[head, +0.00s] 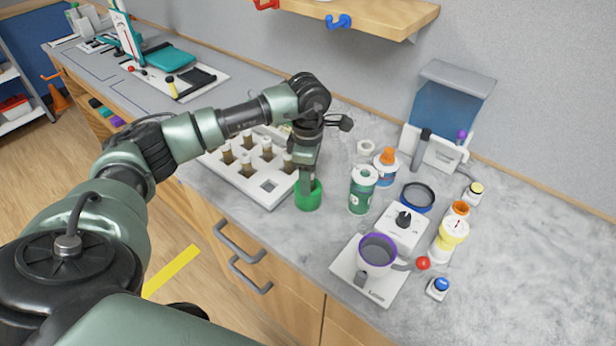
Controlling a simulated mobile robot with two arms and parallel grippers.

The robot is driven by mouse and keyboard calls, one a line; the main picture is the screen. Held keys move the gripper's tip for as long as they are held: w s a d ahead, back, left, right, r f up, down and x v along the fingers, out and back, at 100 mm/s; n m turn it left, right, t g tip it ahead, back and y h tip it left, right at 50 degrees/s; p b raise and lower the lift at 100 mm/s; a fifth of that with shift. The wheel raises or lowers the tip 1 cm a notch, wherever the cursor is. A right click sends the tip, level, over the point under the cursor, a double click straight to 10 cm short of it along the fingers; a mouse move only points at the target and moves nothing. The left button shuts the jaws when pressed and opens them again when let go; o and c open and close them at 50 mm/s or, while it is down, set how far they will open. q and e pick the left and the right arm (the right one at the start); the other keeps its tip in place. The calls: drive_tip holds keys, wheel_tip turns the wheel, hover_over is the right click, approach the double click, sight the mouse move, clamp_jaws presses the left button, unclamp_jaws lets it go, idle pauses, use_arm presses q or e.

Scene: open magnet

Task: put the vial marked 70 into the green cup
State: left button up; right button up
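The green cup (308,198) stands on the counter just right of the white vial rack (262,194). The rack holds several brown vials with pale caps (246,166), and at least one slot near its front right corner looks empty. The numbers on the vials are too small to read. My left gripper (306,184) points down directly over the green cup, its fingertips at or inside the rim. The fingers are seen edge-on, so I cannot tell whether they are open or hold a vial. My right gripper is not in view.
Right of the cup stand a green-labelled jar (361,190), an orange-capped bottle (385,168) and a white device with a purple-rimmed bowl (378,250). A yellow-and-orange bottle (452,232) is farther right. The front counter edge is close to the cup. The far right counter is clear.

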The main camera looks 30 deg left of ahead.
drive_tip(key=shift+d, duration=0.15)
use_arm(q)
drive_tip(key=shift+r, duration=0.1)
drive_tip(key=shift+r+p, duration=0.3)
drive_tip(key=shift+p, duration=0.1)
drive_tip(key=shift+r+b, duration=0.3)
drive_tip(key=shift+b, duration=0.05)
wheel_tip(320, 180, up, 11)
drive_tip(key=b, duration=0.3)
drive_tip(key=shift+r, duration=0.15)
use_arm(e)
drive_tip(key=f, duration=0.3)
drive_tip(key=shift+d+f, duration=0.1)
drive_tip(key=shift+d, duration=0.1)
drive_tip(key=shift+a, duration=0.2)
use_arm(q)
drive_tip(key=shift+s, duration=0.1)
